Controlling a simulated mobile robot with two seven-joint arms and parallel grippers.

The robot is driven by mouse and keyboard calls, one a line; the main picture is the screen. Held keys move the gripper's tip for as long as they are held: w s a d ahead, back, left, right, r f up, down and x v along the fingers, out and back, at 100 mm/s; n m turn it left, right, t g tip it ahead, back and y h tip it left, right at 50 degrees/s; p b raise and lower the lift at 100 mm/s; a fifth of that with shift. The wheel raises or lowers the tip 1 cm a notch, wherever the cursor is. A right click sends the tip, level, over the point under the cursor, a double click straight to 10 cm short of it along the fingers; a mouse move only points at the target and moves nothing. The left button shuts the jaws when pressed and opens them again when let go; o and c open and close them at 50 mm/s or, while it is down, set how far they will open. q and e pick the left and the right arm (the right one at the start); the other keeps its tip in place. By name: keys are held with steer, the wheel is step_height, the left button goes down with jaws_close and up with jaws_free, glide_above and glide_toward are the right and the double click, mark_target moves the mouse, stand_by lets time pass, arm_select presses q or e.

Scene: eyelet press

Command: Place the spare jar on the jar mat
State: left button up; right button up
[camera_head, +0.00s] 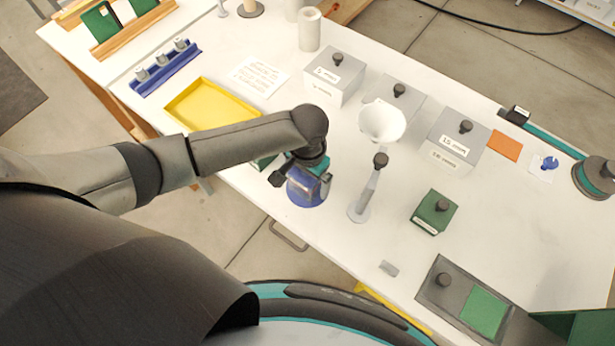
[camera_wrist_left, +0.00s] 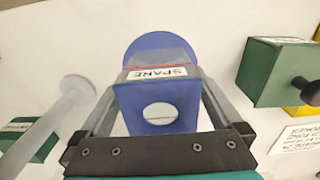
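The spare jar (camera_wrist_left: 156,72) is a greyish, see-through body with a white SPARE label and a red line. A blue plate with a round hole (camera_wrist_left: 125,98) is on its near side in the left wrist view. My left gripper (camera_head: 301,183) has its fingers against both sides of the jar; it also shows in the left wrist view (camera_wrist_left: 160,95). A round blue disc, apparently the jar mat (camera_head: 306,202), lies under the jar and also shows in the left wrist view (camera_wrist_left: 150,42). I cannot tell whether jar and mat touch. My right gripper is not seen.
A grey post with a dark knob (camera_head: 367,190) stands just right of the jar. A green box (camera_head: 436,212) is further right. A yellow tray (camera_head: 212,104) and another green box (camera_wrist_left: 278,70) are on the other side. Grey bins and a white funnel (camera_head: 382,122) stand behind.

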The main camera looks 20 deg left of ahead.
arm_select(q)
step_height(320, 180, up, 12)
steer(key=shift+r+p, duration=0.2)
steer(key=shift+p, duration=1.05)
